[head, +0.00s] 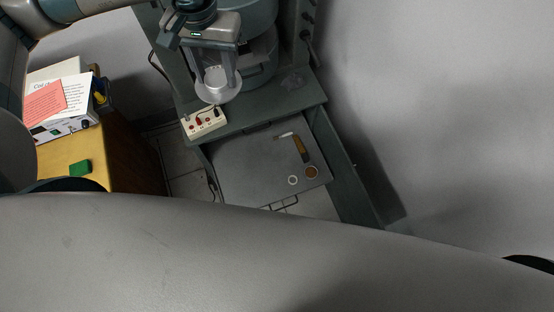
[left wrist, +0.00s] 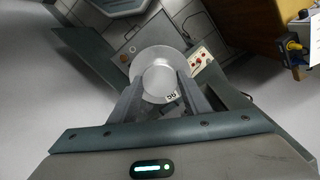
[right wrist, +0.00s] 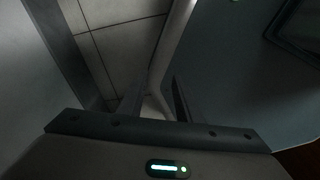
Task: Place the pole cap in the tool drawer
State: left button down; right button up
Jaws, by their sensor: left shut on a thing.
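The pole cap (head: 218,87) is a pale grey round metal piece, held between the fingers of my left gripper (head: 215,72) in the head view. In the left wrist view the cap (left wrist: 158,76) sits between the two fingers, its round face showing. The tool drawer (head: 240,165) is pulled out below the bench, and the held cap is above and to the left of it in the head view. My right gripper (right wrist: 160,98) shows only in its own wrist view, its fingers apart with no held thing visible between them.
A box with red and black terminals (head: 203,122) stands at the bench edge. A wooden cabinet (head: 130,155) with papers and a green block (head: 80,167) is at left.

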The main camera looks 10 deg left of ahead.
pick_arm(q)
jog(key=shift+w+d, duration=0.1)
jog(key=shift+d, duration=0.05)
jog(key=shift+r, duration=0.1)
